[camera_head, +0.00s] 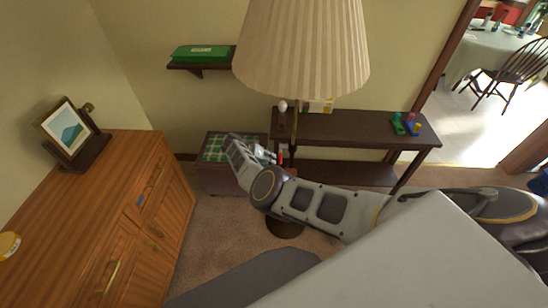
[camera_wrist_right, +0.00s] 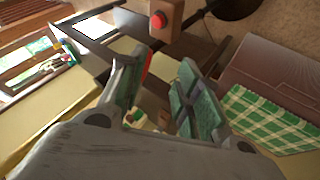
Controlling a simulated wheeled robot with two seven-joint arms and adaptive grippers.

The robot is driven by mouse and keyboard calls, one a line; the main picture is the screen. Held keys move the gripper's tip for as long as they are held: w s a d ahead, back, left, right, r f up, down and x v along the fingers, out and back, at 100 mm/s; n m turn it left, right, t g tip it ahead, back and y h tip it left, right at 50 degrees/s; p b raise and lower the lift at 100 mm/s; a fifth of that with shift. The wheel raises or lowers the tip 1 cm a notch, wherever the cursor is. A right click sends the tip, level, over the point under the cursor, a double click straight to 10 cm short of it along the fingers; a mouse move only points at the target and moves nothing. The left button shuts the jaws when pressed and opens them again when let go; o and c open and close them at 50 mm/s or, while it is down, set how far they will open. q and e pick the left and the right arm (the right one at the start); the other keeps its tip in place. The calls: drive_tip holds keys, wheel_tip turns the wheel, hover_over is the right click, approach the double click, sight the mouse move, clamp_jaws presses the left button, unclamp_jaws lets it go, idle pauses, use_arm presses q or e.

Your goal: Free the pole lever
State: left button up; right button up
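A floor lamp with a pleated cream shade (camera_head: 302,50) stands in the middle of the head view, its dark pole partly hidden by my right arm. A small red part (camera_head: 281,157) shows near the pole beside my right gripper (camera_head: 264,153). In the wrist view, a wooden block with a red button (camera_wrist_right: 158,20) shows ahead of my right gripper (camera_wrist_right: 158,88). A red strip (camera_wrist_right: 147,66) shows by the left finger; whether it touches is unclear. The two fingers are apart, with nothing clearly held. I cannot tell which part is the lever. My left gripper is not in view.
A dark console table (camera_head: 350,128) stands behind the lamp with colored blocks (camera_head: 405,124) on it. A chest with a green plaid top (camera_head: 215,148) is beside my gripper. A wooden cabinet (camera_head: 110,155) stands at left. A wall shelf (camera_head: 200,66) holds a green box.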

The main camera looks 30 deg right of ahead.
drive_tip(key=a, duration=0.7)
drive_tip(key=shift+a, duration=0.15)
drive_tip(key=shift+s, duration=0.1)
idle(0.6)
drive_tip(key=shift+m, duration=0.3)
